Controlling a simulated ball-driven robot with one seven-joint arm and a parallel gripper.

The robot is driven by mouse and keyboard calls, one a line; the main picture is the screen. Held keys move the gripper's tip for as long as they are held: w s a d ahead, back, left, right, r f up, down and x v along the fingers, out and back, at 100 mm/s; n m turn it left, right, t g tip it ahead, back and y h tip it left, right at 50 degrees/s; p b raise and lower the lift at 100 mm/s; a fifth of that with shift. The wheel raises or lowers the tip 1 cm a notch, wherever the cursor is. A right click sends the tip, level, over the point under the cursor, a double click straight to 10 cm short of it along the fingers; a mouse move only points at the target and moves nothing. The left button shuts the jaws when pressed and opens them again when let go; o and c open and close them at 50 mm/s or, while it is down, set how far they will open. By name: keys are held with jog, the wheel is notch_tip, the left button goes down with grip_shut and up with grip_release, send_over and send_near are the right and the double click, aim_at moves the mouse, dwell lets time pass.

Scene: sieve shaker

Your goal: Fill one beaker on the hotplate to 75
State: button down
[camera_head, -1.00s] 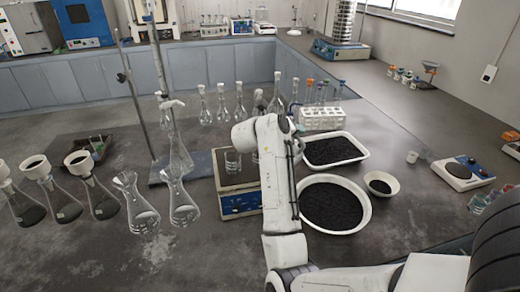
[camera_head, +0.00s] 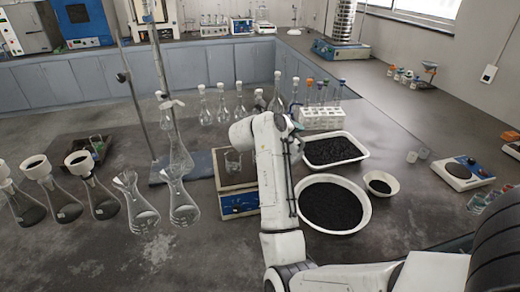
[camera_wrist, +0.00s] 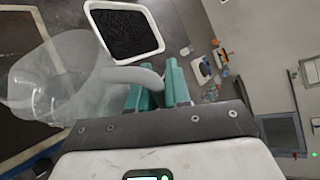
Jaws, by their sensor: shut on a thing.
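My gripper (camera_wrist: 155,90) has teal fingers shut on the handle of a clear jug (camera_wrist: 48,85) in the wrist view. The jug fills the left of that view, and its contents cannot be told. In the head view my arm hides the gripper. A blue-fronted box with a dark flat top, seemingly the hotplate (camera_head: 240,203), stands left of my arm. A small clear glass vessel (camera_head: 233,161), seemingly a beaker, shows over its top. Its fill level cannot be read.
A round bowl (camera_head: 365,214) and a rectangular tray (camera_head: 307,161) of black grains lie right of my arm. Several flasks, including a glass flask (camera_head: 184,208), stand to the left. A stand (camera_head: 127,80) rises behind them.

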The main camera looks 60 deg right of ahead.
jog(key=shift+w+r, duration=0.35)
jog(key=shift+r, duration=0.1)
dwell(3.3)
